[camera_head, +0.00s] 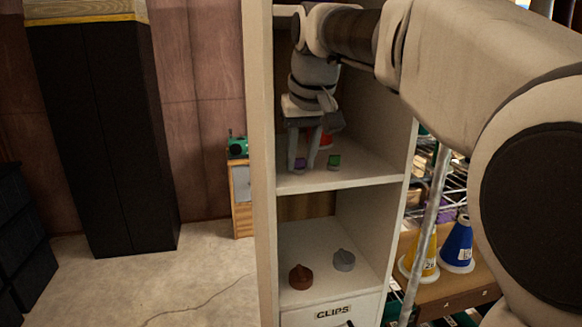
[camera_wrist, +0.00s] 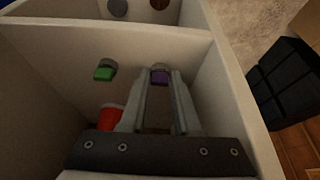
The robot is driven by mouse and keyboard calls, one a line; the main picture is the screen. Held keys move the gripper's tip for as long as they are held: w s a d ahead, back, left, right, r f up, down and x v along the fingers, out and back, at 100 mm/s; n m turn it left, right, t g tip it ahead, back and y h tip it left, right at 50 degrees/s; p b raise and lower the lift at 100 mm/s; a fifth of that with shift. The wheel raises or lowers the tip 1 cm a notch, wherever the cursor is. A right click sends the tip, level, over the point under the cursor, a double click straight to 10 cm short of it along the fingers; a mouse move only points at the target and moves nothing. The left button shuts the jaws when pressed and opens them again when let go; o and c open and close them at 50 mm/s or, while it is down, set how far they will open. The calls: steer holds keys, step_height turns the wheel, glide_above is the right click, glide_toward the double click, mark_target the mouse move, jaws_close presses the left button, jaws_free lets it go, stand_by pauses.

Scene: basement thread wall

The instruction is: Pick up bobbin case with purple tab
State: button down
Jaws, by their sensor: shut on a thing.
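The bobbin case with the purple tab (camera_head: 300,164) is on the upper shelf of the white cabinet, between the fingertips of my gripper (camera_head: 303,166). In the wrist view, the purple tab (camera_wrist: 160,77) shows between the two fingers, with a grey part above it. My gripper points down at the shelf, and its fingers are shut on this bobbin case. Whether the case is clear of the shelf surface I cannot tell. A similar bobbin case with a green tab (camera_head: 334,161) stands to the right in the head view; it also shows in the wrist view (camera_wrist: 105,70).
A red object (camera_wrist: 111,117) is on the same shelf, close to my gripper. The cabinet's side walls (camera_head: 374,130) stand close on both sides. The shelf below holds a brown piece (camera_head: 300,278) and a grey piece (camera_head: 344,260). Yellow and blue cones (camera_head: 458,246) stand outside to the right.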

steer(key=shift+r, duration=0.1)
stand_by(0.3)
steer(key=shift+r, duration=0.7)
steer(key=s+d+b, duration=0.1)
steer(key=s+b, duration=0.1)
steer(key=s, duration=0.7)
steer(key=s+d+b, duration=0.2)
steer(key=s, duration=0.6)
steer(key=shift+s+d+b, duration=0.3)
steer(key=shift+s+b, duration=0.05)
steer(key=shift+w+f, duration=0.1)
steer(key=shift+f, duration=0.05)
